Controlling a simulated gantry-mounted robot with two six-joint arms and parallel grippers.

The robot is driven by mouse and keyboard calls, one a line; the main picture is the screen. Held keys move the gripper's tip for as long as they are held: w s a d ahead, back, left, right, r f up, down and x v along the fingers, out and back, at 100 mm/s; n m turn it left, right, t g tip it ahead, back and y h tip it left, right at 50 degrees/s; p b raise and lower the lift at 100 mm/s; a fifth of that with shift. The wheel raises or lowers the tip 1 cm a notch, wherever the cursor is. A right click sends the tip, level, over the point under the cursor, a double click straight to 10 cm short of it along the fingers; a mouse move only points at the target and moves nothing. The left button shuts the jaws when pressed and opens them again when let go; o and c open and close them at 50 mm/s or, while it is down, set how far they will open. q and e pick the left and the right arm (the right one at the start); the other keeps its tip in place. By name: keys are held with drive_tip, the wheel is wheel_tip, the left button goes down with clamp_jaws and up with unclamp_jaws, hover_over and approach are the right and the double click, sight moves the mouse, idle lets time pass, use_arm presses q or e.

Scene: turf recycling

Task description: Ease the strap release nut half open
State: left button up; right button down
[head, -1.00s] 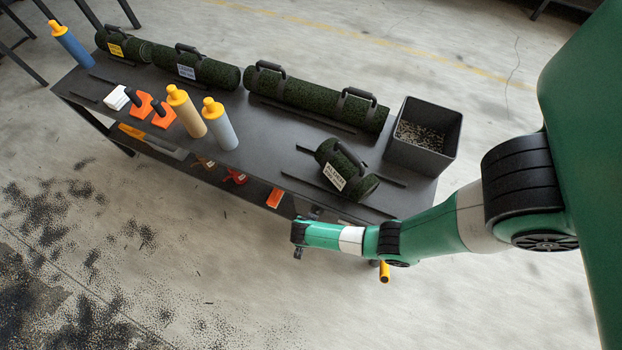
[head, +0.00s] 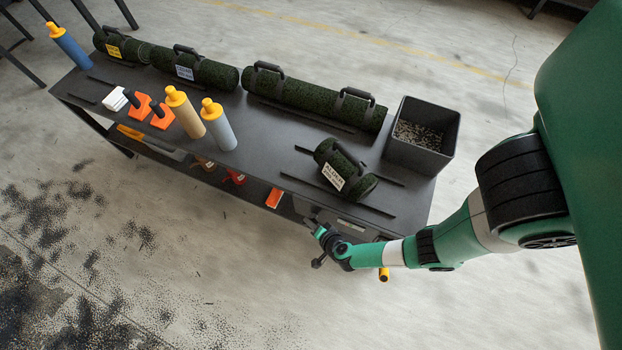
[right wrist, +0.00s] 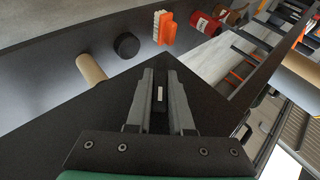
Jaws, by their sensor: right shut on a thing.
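My right gripper (right wrist: 160,92) is low at the near front edge of the bench, and in the head view the end of its arm (head: 330,243) hides most of it. In the right wrist view its two grey fingers are nearly parallel and closed on a small dark part (right wrist: 159,94) with a pale stripe. This part lies where the strap release nut could be, but I cannot tell its shape or how far it is turned. My left gripper is not in view.
The dark bench (head: 260,140) carries several turf rolls, including a short labelled roll (head: 340,165), upright cylinders (head: 218,125) and a grey bin (head: 430,130). Below the top, orange (head: 274,198) and red items sit on a lower shelf. In the right wrist view a black knob (right wrist: 126,45) and tan cylinder (right wrist: 91,68) are near the fingers.

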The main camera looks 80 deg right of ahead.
idle(0.3)
drive_tip(key=c, duration=1)
unclamp_jaws()
drive_tip(key=shift+d, duration=0.1)
drive_tip(key=shift+o, duration=1)
drive_tip(key=shift+s+d, duration=0.1)
drive_tip(key=shift+d, duration=0.1)
drive_tip(key=shift+a, duration=0.15)
drive_tip(key=shift+s+a+r+p, duration=0.15)
drive_tip(key=shift+a+r+p, duration=0.15)
drive_tip(key=shift+r, duration=0.15)
drive_tip(key=p+v, duration=0.6)
drive_tip(key=v, duration=0.4)
drive_tip(key=shift+s+a, duration=0.15)
drive_tip(key=shift+s, duration=0.25)
